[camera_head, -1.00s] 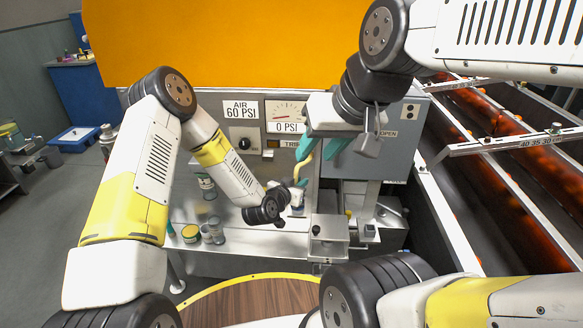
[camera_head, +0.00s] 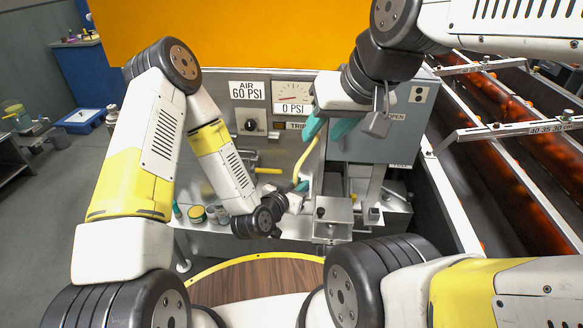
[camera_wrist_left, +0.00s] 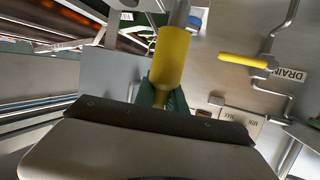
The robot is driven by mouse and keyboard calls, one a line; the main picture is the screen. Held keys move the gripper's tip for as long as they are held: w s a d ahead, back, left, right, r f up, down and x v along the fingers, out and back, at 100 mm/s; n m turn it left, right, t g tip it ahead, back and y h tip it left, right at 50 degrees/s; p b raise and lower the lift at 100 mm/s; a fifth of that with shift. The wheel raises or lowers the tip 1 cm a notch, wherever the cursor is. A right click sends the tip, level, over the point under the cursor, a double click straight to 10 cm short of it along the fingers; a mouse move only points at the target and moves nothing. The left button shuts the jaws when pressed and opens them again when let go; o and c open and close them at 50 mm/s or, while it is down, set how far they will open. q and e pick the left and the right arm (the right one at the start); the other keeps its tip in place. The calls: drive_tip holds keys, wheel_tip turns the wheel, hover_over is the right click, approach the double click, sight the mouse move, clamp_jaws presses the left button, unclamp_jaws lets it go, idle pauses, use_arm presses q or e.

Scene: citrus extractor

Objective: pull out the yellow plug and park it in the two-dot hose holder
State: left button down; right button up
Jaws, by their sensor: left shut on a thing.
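My left gripper (camera_head: 301,186) is low in front of the steel machine panel, its teal fingers partly hidden by its wrist. In the left wrist view its green fingers (camera_wrist_left: 152,96) are shut on the yellow plug (camera_wrist_left: 171,60), which points up and away. A thin yellow hose (camera_head: 308,158) runs from near this gripper up toward my right gripper (camera_head: 329,128). My right gripper's teal fingers are spread apart, with nothing clearly between them. A white label with two dark dots (camera_head: 418,94) is on the grey cabinet at right. I cannot make out the holder itself.
A yellow handle (camera_wrist_left: 243,60) on a bent pipe sits beside the DRAIN label. Small jars (camera_head: 197,214) stand on the ledge at left. A steel block (camera_head: 333,212) stands right of my left gripper. Rollers with orange fruit (camera_head: 515,170) lie at far right.

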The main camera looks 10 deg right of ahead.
use_arm(q)
drive_tip(key=shift+r, duration=0.15)
drive_tip(key=shift+r, duration=2.55)
